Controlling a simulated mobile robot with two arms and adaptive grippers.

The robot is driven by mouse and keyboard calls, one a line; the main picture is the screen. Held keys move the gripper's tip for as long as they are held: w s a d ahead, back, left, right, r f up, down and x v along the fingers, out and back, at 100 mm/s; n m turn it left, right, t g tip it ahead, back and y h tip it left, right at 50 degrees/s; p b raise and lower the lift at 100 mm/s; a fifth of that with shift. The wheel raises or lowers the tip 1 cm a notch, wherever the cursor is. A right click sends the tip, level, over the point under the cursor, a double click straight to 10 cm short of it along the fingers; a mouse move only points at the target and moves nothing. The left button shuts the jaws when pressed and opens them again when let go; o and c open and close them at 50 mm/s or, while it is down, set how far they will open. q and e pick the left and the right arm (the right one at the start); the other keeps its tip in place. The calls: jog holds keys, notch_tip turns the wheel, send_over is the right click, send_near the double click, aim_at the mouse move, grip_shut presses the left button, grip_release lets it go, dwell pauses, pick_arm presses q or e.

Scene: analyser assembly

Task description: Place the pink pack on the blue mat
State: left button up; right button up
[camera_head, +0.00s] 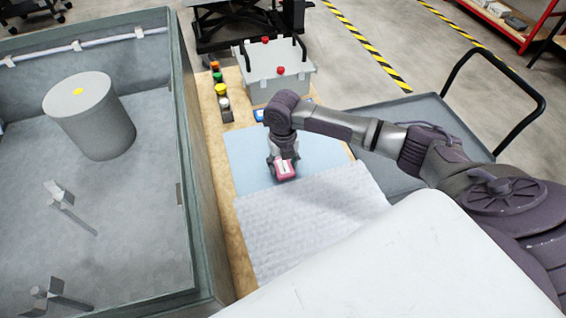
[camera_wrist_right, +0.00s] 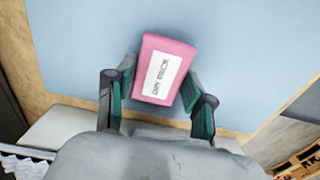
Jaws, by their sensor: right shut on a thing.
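The pink pack (camera_head: 286,172) is a small box with a white label. It also shows in the wrist view (camera_wrist_right: 162,70), label facing the camera. My right gripper (camera_head: 281,161) is shut on it, with one finger on each side of the pack. The blue mat (camera_head: 243,152) lies flat on the wooden table, and it fills the background of the wrist view (camera_wrist_right: 75,45). The pack is over the mat, near the edge of the white textured sheet. I cannot tell whether it touches the mat. My left gripper is not in view.
A white textured sheet (camera_head: 290,235) lies in front of the mat. A grey box with red knobs (camera_head: 275,85) stands behind it, beside several small coloured-cap items (camera_head: 221,90). A high-walled grey tank (camera_head: 185,130) borders the left. The mat's left part is bare.

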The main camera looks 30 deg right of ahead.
aim_at(283, 166)
jog(key=shift+f, duration=0.3)
jog(key=o, duration=1.1)
jog(key=shift+o, duration=0.2)
notch_tip(283, 166, up, 12)
jog(key=shift+r+b, duration=0.15)
jog(key=shift+b, duration=0.2)
